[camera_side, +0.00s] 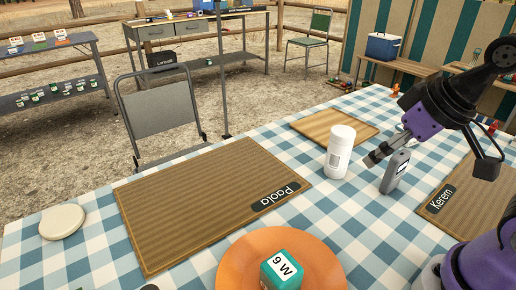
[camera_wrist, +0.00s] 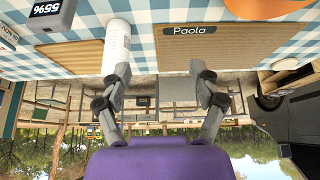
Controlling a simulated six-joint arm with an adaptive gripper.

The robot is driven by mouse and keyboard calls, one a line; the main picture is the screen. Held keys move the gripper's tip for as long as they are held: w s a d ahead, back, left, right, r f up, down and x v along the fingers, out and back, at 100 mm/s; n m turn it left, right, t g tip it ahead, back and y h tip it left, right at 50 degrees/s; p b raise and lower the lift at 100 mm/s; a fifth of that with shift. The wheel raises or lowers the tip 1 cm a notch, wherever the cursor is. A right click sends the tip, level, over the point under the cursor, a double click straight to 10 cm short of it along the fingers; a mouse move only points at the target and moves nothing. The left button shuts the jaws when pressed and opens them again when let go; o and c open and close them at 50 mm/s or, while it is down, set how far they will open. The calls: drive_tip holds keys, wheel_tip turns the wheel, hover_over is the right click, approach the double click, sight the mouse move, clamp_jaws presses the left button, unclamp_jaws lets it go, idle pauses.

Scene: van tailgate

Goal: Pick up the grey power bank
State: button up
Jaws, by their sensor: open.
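The white bottle (camera_side: 339,155) stands close to my gripper. A Paola placemat (camera_side: 200,205), a Kerem placemat (camera_side: 475,205) and a wooden board (camera_side: 330,124) lie flat. An orange plate (camera_side: 235,275) bears a teal box (camera_side: 282,270). A cream disc (camera_side: 62,222) lies far left.

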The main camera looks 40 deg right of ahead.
idle(0.3)
drive_tip(key=m+g+h, duration=0.4)
drive_tip(key=m+g, duration=0.1)
drive_tip(key=m, duration=1.2)
hover_over(399, 157)
drive_tip(key=a, duration=0.3)
wheel_tip(399, 157, down, 4)
drive_tip(key=shift+w+d+f, duration=0.1)
drive_tip(key=shift+w+f, duration=0.05)
drive_tip(key=shift+f, duration=0.05)
drive_tip(key=shift+m+g+h, duration=0.3)
drive_tip(key=shift+m+g, duration=0.1)
drive_tip(key=shift+m, duration=0.2)
drive_tip(key=x, duration=0.5)
drive_tip(key=shift+d+f, duration=0.1)
drive_tip(key=shift+d, duration=0.3)
drive_tip(key=shift+x, duration=2.8)
drive_tip(key=shift+d, duration=0.15)
clamp_jaws()
